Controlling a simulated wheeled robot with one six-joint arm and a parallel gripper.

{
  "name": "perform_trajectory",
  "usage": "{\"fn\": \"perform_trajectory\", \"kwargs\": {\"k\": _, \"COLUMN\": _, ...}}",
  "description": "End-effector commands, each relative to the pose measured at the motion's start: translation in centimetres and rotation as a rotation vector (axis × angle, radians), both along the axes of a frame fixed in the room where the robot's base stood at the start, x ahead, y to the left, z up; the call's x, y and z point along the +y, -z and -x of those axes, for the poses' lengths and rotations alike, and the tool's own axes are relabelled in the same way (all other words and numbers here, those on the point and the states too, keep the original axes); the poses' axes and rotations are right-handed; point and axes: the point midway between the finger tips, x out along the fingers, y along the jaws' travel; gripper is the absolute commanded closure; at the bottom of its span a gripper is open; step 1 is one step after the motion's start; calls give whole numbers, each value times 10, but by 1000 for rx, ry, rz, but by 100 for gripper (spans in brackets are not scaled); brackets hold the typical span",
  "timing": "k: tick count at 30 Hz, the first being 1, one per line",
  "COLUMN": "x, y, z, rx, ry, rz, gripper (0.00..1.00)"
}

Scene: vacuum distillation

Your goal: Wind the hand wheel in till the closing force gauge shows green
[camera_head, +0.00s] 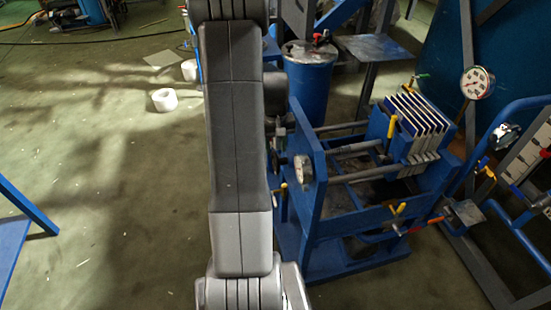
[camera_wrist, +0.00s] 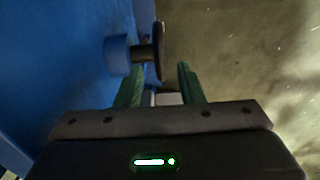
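The hand wheel (camera_wrist: 160,45) shows nearly edge-on in the wrist view as a dark disc on a short shaft, beside a blue round boss (camera_wrist: 118,55). My gripper (camera_wrist: 160,85) is open, its two green fingers apart. The wheel's lower rim lines up with the gap between the fingers; I cannot tell whether they touch it. In the head view my arm hides the gripper and most or all of the wheel. A small dial gauge (camera_head: 301,168) sits on the left end plate of the blue press (camera_head: 315,215); its colour zone and needle are too small to read.
A larger round gauge (camera_head: 477,82) stands at the right, above the press. A blue drum (camera_head: 308,85) stands behind the press. White rolls (camera_head: 164,100) lie on the floor at the back left. A blue frame (camera_head: 15,235) is at the left edge. The floor between is clear.

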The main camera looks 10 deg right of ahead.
Motion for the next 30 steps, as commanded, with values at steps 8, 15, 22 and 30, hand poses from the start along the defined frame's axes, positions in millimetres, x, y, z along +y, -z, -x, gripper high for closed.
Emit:
{"fn": "perform_trajectory", "kwargs": {"k": 8, "x": 0, "y": 46, "z": 1, "rx": 3, "ry": 0, "rz": -1, "gripper": 65}}
{"fn": "perform_trajectory", "kwargs": {"k": 15, "x": 0, "y": 58, "z": 0, "rx": 0, "ry": 0, "rz": 0, "gripper": 65}}
{"fn": "perform_trajectory", "kwargs": {"k": 22, "x": 0, "y": 58, "z": 0, "rx": 0, "ry": 0, "rz": 0, "gripper": 65}}
{"fn": "perform_trajectory", "kwargs": {"k": 30, "x": 0, "y": 58, "z": 0, "rx": 0, "ry": 0, "rz": 0, "gripper": 100}}
